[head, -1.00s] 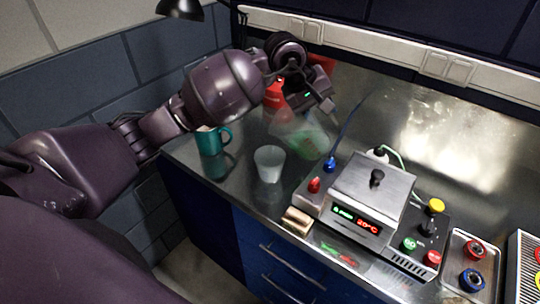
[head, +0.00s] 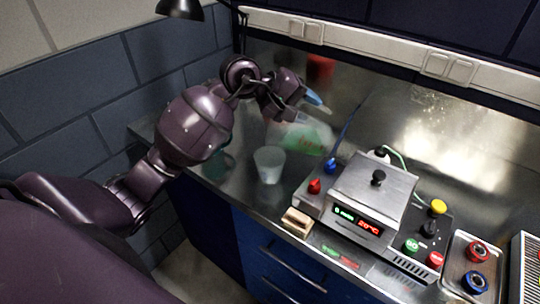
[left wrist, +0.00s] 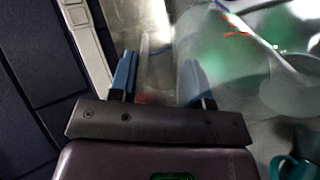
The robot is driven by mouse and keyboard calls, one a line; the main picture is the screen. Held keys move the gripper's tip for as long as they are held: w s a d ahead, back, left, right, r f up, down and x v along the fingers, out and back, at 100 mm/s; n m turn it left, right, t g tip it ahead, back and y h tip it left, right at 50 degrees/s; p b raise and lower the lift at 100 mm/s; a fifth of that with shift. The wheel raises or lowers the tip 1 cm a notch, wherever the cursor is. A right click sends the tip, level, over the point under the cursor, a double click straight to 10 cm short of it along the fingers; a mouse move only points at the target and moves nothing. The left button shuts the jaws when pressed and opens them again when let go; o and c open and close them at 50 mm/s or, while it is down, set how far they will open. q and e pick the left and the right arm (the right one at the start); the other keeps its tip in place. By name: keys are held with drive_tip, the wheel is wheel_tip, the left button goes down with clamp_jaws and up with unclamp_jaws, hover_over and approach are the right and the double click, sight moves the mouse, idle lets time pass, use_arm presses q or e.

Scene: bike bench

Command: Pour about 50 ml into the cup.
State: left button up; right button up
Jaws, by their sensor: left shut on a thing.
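A translucent white cup (head: 269,165) stands upright on the steel bench; a pale round shape at the right of the left wrist view may be it. My left gripper (head: 316,103) is above and behind the cup, shut on a clear container (head: 308,139) with green showing on it or in it. The container is tilted, its left end close to the cup's upper right. In the left wrist view the container (left wrist: 215,60) lies at my blue-tipped fingers (left wrist: 160,78). I cannot see any stream of liquid. My right gripper is out of view.
A teal mug (left wrist: 295,168) is mostly hidden behind my left arm in the head view. A hotplate-like device (head: 372,195) with knobs stands right of the cup. A wooden block (head: 297,222) lies at the front edge. A small tray (head: 472,262) sits at right.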

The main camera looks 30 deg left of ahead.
use_arm(q)
drive_tip(key=shift+s+a+r, duration=0.15)
drive_tip(key=shift+a+r, duration=0.05)
drive_tip(key=shift+r, duration=0.05)
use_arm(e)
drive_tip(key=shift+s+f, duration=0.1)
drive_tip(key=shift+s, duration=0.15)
use_arm(q)
drive_tip(key=shift+s+a+f+t+h, duration=0.1)
drive_tip(key=shift+s+a+t+h, duration=0.05)
drive_tip(key=shift+t+h, duration=0.15)
drive_tip(key=shift+s+a+f+h+b, duration=0.1)
drive_tip(key=shift+s+a+h+b, duration=0.15)
drive_tip(key=shift+h+b, duration=0.15)
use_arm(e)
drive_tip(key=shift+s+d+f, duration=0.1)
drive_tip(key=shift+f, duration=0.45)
use_arm(q)
drive_tip(key=shift+a+t, duration=0.15)
drive_tip(key=shift+t, duration=0.25)
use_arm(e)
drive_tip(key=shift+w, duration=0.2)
